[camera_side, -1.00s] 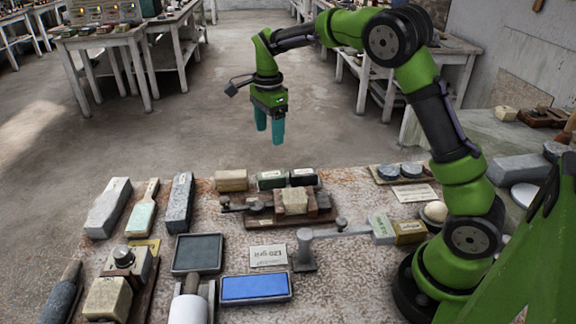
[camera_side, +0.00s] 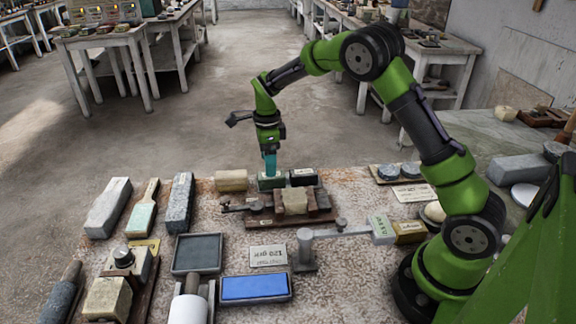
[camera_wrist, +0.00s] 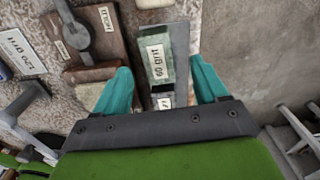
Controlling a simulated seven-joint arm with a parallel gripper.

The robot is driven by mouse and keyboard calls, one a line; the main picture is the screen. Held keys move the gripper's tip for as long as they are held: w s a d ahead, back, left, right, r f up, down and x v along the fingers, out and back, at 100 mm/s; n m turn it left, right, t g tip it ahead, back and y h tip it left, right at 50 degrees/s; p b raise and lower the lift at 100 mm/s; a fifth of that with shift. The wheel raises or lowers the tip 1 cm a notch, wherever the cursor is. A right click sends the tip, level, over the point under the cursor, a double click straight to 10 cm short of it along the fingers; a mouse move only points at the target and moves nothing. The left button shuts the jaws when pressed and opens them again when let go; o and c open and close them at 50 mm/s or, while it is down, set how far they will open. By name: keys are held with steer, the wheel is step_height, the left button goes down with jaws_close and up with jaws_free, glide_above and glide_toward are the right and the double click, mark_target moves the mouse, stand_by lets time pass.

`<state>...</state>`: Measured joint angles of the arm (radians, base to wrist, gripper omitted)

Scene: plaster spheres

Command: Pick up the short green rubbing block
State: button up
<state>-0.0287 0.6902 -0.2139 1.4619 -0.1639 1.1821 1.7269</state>
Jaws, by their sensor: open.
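The short green rubbing block (camera_side: 270,183) lies near the far edge of the stone-topped bench, in a row between a cream block (camera_side: 231,181) and a near-black block (camera_side: 303,178). My gripper (camera_side: 270,172) points down over the green block, its teal fingertips at or just above the block's top. In the wrist view the green block (camera_wrist: 154,42), labelled "60 grit", lies between and ahead of the open fingers (camera_wrist: 160,68), one on each side. I see no finger touching it. Contact cannot be judged in the side view.
A wooden fixture (camera_side: 258,222) holding a pale block stands just in front of the row. Another greenish labelled block (camera_side: 381,229) sits farther right. A dark tray (camera_side: 197,253) and a blue pad (camera_side: 256,287) lie nearer. Beyond the bench edge is open floor.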

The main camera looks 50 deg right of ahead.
steer(key=shift+s+f, duration=0.15)
steer(key=shift+f, duration=1.2)
steer(key=shift+s+f, duration=0.15)
steer(key=shift+f, duration=1.2)
steer(key=shift+d+r, duration=0.1)
steer(key=c, duration=1.2)
step_height(320, 180, up, 10)
steer(key=o, duration=0.6)
steer(key=c, duration=0.6)
